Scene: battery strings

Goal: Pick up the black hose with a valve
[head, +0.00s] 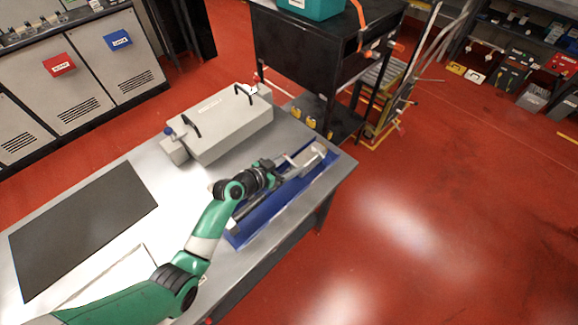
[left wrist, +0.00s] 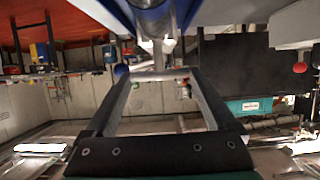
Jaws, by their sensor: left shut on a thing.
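The blue tray (head: 284,207) lies along the right edge of the metal table. A dark hose-like piece (head: 242,222) shows at its near end, and pale grey parts lie at its far end, partly hidden by my arm. My left gripper (head: 299,163) reaches low over the far half of the tray and is shut on the hose with a valve. In the left wrist view, a grey metallic cylinder (left wrist: 159,50) shows beyond the fingertips (left wrist: 156,73), next to a blue edge. The exact contact is too small to make out.
A grey box with black handles (head: 222,125) stands behind the tray. A black mat (head: 85,228) lies on the table's left part (head: 160,215). A dark cart (head: 305,50) with a teal bin stands past the table. Red floor is open to the right.

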